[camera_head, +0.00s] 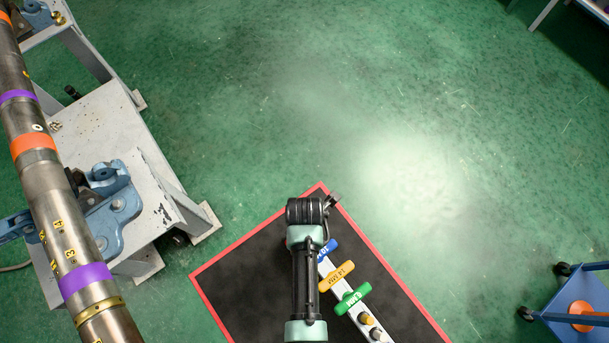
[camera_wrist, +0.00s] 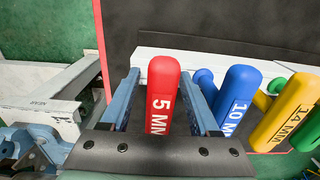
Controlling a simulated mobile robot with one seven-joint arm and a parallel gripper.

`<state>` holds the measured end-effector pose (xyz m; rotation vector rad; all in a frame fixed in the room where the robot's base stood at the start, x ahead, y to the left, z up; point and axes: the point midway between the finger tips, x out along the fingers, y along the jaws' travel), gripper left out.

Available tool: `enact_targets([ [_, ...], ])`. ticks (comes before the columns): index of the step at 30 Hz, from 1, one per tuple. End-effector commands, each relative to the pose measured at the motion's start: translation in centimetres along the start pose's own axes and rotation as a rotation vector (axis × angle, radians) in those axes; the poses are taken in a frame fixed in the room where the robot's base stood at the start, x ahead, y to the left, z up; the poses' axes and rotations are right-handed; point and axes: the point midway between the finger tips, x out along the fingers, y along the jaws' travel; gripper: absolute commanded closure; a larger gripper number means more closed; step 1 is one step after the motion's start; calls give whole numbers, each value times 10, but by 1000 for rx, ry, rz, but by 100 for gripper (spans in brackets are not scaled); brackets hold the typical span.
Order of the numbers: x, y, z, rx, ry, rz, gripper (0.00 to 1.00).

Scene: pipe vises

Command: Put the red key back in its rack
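The red key (camera_wrist: 161,95), marked 5 MM, stands between the two blue fingers of my gripper (camera_wrist: 161,82) in the wrist view. Dark gaps show on both sides of its handle, so the gripper looks open around it. The key's lower end is hidden. The white rack (camera_wrist: 150,62) lies just behind it; I cannot tell whether the key is seated there.
A blue key (camera_head: 328,250), a yellow key (camera_head: 335,276) and a green key (camera_head: 351,298) stand in the rack beside my gripper. The rack is on a black, red-edged mat (camera_head: 250,275). A pipe (camera_head: 62,215) in vises stands left. A blue cart (camera_head: 575,310) is at lower right.

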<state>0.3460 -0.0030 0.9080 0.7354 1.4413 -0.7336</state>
Motion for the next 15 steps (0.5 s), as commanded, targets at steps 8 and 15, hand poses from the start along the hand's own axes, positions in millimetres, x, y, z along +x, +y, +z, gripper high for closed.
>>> enact_targets([
  [8, -1, 0, 0, 0, 0, 0, 37],
  [15, -18, 1, 1, 0, -2, 3, 37],
])
